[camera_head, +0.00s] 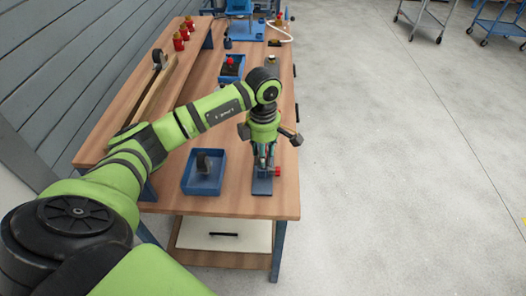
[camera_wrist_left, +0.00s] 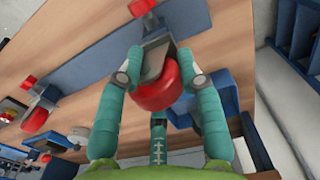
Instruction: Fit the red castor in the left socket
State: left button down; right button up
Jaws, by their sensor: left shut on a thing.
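My left gripper (camera_head: 265,163) is over the blue fixture strip (camera_head: 262,187) near the bench's front right corner. In the left wrist view my left gripper (camera_wrist_left: 163,75) has its teal fingers shut on the red castor (camera_wrist_left: 163,92). Its red wheel and grey plate show between the fingers. The blue strip (camera_wrist_left: 95,55) lies beyond the castor, with a red-tipped part (camera_wrist_left: 142,7) just past the plate. I cannot tell whether the castor touches the strip or a socket. The left socket is not clearly visible. My right gripper is not in view.
A blue tray (camera_head: 188,184) with a black-wheeled castor (camera_head: 203,162) stands left of the gripper. Another blue tray (camera_head: 239,58) is farther back. Several red pieces (camera_head: 184,32) stand along the back left. Open floor lies right of the bench (camera_head: 285,205).

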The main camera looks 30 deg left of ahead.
pick_arm(q)
jog(key=shift+f, duration=0.15)
dwell(0.3)
jog(key=shift+f+b, duration=0.6)
jog(key=shift+b, duration=0.1)
jog(key=shift+f+b, duration=0.5)
jog(key=shift+b, duration=0.15)
dwell(0.9)
jog(key=shift+c, duration=1.6)
grip_release()
jog(key=shift+r+p, duration=2.2)
jog(key=shift+r, duration=1.35)
